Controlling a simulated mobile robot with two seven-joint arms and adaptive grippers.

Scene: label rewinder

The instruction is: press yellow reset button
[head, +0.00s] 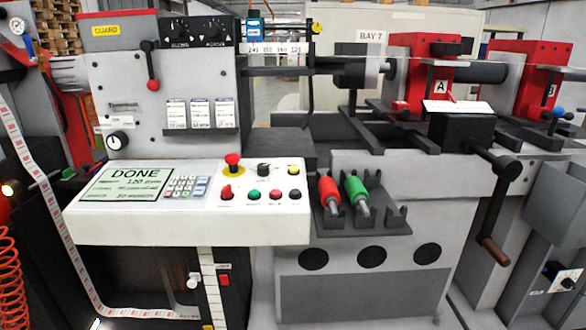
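A small yellow button (293,170) sits at the upper right of the white control panel (190,232), beside a black knob (264,170). A red mushroom button (233,160) on a yellow ring stands further left on the same panel. A row of buttons lies below: a red one (226,192), a green one (253,195), another red one (275,195) and a black one (295,194). The panel's screen (125,186) reads DONE. Neither of my grippers is in view, and nothing covers the yellow button.
A dark rack (362,222) holding a red-handled tool (329,190) and a green-handled tool (356,188) juts out right of the panel. A crank with a brown handle (495,251) sticks out further right. A label strip (50,205) runs down the left. Space above the yellow button looks clear.

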